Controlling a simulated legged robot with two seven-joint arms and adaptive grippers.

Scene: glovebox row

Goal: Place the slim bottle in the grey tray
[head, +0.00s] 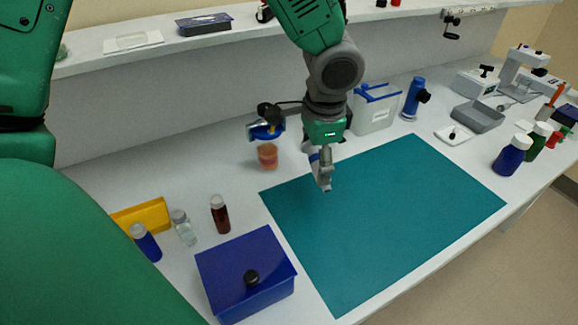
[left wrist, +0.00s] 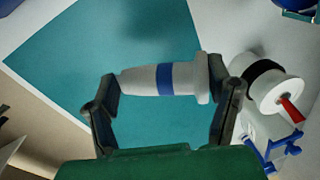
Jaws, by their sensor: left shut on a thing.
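My left gripper (head: 322,165) is above the far left part of the teal mat. It is shut on a pale, slim, bottle-shaped thing with a blue band, which I take for the slim bottle (head: 325,179). In the left wrist view this bottle (left wrist: 177,78) lies across between the two fingers, over the mat. The grey tray (head: 478,117) stands at the right back of the bench, to the right of the gripper and well apart from it, and looks empty. My right gripper is not in view.
The teal mat (head: 390,220) is bare. A small white plate (head: 453,134) lies before the tray. Blue bottle (head: 512,155) stands right; blue box (head: 245,273) stands front left.

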